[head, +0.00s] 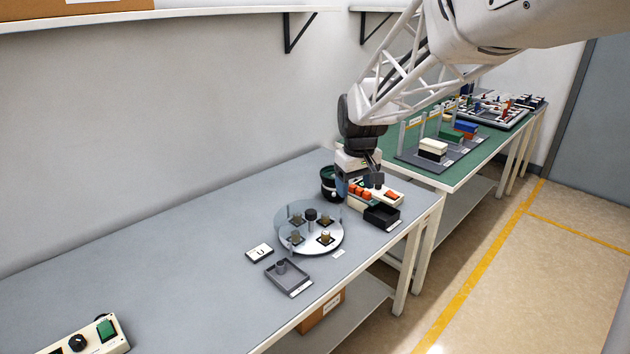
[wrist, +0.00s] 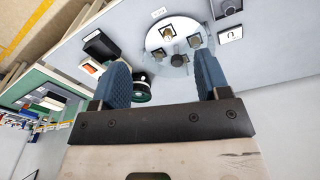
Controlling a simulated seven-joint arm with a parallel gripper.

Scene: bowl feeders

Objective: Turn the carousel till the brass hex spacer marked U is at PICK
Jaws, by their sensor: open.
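The carousel (head: 309,247) is a round pale disc with a dark knob (head: 310,214) standing in its middle. Several small brass-coloured pieces sit on dark square pads around it, one at the front right (head: 326,237) and one at the front left (head: 296,237). Their marks are too small to read, so I cannot tell which is U. A small white label (head: 338,254) lies on the table by the front right rim; its print is unreadable. The carousel also shows in the wrist view (wrist: 153,38). My gripper (wrist: 163,78) is open and empty, above and behind the carousel, apart from it.
A white card marked U (head: 260,252) and a grey tray (head: 290,284) holding a small grey piece lie left and front of the carousel. A black bin (head: 381,217), a box with orange parts (head: 384,190) and a dark round bowl (head: 328,185) stand behind-right.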

